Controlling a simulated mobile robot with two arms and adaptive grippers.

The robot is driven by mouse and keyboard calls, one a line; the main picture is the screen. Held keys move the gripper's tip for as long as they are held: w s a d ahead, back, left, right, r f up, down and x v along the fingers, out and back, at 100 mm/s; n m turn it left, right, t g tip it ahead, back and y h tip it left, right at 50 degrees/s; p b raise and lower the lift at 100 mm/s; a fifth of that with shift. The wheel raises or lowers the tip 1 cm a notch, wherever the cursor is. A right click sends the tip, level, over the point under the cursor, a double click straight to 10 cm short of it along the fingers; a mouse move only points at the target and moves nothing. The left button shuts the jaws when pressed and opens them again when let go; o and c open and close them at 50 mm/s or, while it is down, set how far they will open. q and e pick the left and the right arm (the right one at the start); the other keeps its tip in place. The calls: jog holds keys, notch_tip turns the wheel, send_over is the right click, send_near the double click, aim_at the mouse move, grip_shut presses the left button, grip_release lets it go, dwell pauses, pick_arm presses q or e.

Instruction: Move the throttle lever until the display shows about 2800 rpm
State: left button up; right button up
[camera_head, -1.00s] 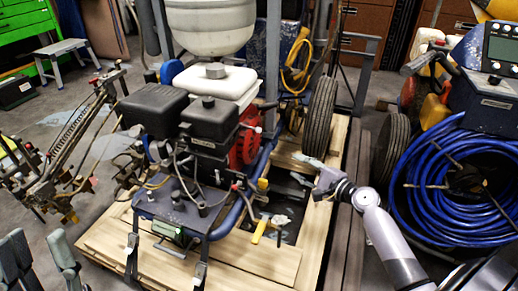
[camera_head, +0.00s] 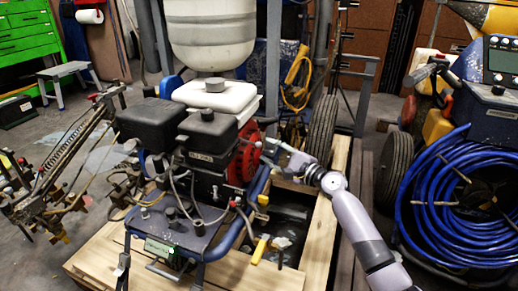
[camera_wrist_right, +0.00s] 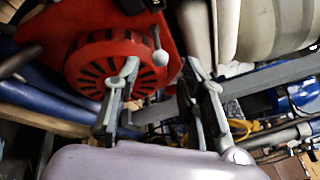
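The line striper's engine has a red round housing (camera_head: 246,155) on its right side. A lever with a pale ball knob (camera_wrist_right: 160,57) stands in front of this red housing in the right wrist view. My right gripper (camera_head: 277,152) is just right of the housing. In the wrist view its two fingers (camera_wrist_right: 163,72) are spread, with the knob showing between their tips; I cannot tell whether either finger touches it. A small green display (camera_head: 160,248) sits on the front panel; its digits are too small to read. My left gripper is out of view.
A white tank (camera_head: 210,35) stands above the engine. A blue hose coil (camera_head: 470,200) is at the right, past a black tyre (camera_head: 392,165). A yellow-handled tool (camera_head: 260,250) is near the wooden pallet (camera_head: 320,235).

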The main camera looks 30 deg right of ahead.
aim_at(261, 146)
jog(key=b+x, duration=0.1)
jog(key=x, duration=0.4)
jog(key=shift+w+a, duration=0.1)
jog(key=shift+w, duration=0.2)
grip_shut()
dwell(0.7)
